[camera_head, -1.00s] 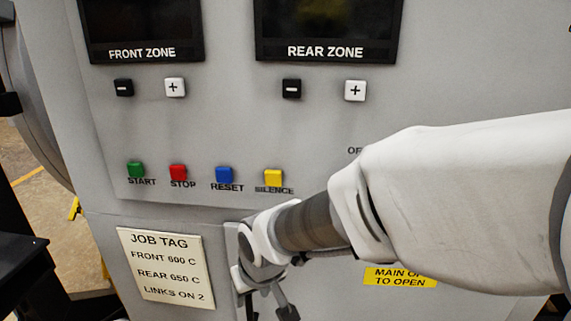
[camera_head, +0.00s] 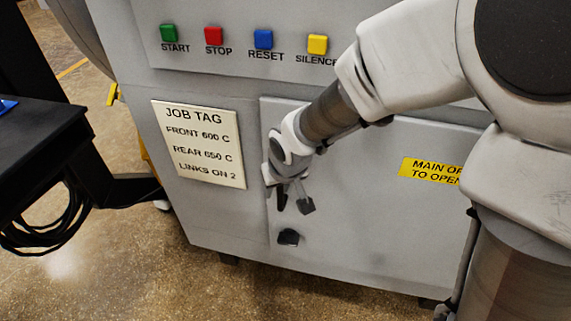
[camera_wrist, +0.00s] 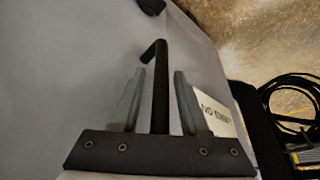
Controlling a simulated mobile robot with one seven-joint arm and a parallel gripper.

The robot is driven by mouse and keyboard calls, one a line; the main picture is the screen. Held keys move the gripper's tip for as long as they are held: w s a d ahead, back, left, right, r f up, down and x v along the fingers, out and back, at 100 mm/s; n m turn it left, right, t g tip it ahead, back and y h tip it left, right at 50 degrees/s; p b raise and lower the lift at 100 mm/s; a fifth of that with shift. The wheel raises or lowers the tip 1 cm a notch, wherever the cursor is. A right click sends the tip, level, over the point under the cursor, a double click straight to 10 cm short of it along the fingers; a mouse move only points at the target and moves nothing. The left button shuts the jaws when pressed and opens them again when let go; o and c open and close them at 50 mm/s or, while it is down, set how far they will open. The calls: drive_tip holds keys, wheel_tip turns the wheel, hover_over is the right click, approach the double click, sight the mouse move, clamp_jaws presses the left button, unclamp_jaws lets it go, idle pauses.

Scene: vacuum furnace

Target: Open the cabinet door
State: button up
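The grey cabinet door (camera_head: 365,225) is closed, below the row of buttons, with a yellow label (camera_head: 425,170) on it. My gripper (camera_head: 293,203) is at the door's left edge, pointing down along it. In the wrist view, a black bar handle (camera_wrist: 161,90) with a bent end lies between the two fingers of my gripper (camera_wrist: 160,74). The fingers are open, with a gap on each side of the bar. In the head view my gripper and wrist hide most or all of the handle. A small black knob (camera_head: 288,237) sits on the door below my gripper; it also shows in the wrist view (camera_wrist: 151,6).
A job tag (camera_head: 200,143) is fixed left of the door. Green, red, blue and yellow buttons (camera_head: 263,39) are above. A black table (camera_head: 40,130) and coiled cables (camera_head: 45,225) stand at the left. Clear floor (camera_head: 120,275) lies in front at lower left.

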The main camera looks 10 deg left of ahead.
clamp_jaws()
idle(1.2)
